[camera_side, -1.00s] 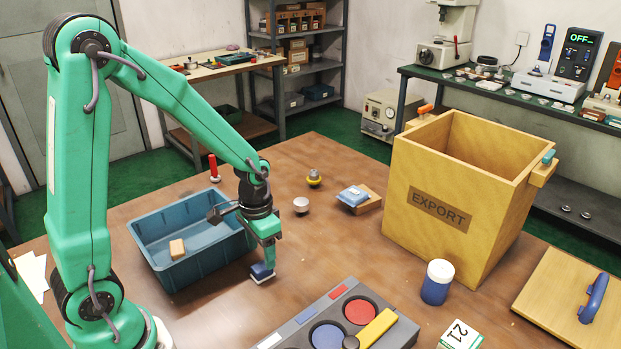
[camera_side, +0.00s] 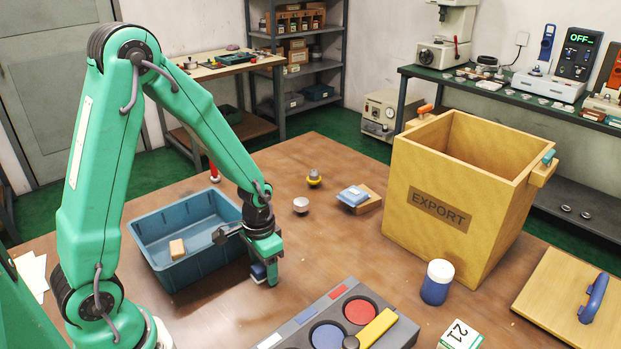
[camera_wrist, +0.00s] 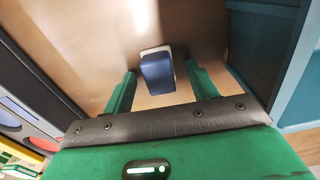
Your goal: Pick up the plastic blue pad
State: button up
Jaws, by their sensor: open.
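The blue pad (camera_wrist: 158,72) has a white base and lies on the brown table. In the wrist view it sits ahead of and between the two green fingers of my gripper (camera_wrist: 160,85), a little nearer the right finger. A gap shows on each side of it. In the side view my gripper (camera_side: 266,274) points down at the table, and the blue pad (camera_side: 258,270) shows beside its fingers, partly hidden by them. My gripper is open, with nothing held.
A teal bin (camera_side: 150,232) with a tan block (camera_side: 177,249) inside stands close to my gripper. A grey tray (camera_side: 290,333) with coloured discs is in front. A yellow EXPORT crate (camera_side: 480,215) and a blue-white jar (camera_side: 437,282) stand to the right.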

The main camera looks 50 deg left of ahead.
jog(key=c, duration=1.1)
jog(key=shift+o, duration=0.2)
jog(key=shift+r, duration=0.2)
jog(key=shift+r, duration=1.8)
jog(key=s+d+r, duration=0.5)
jog(key=d+r, duration=0.2)
jog(key=d, duration=0.3)
jog(key=shift+d, duration=0.25)
jog(key=shift+s, duration=0.1)
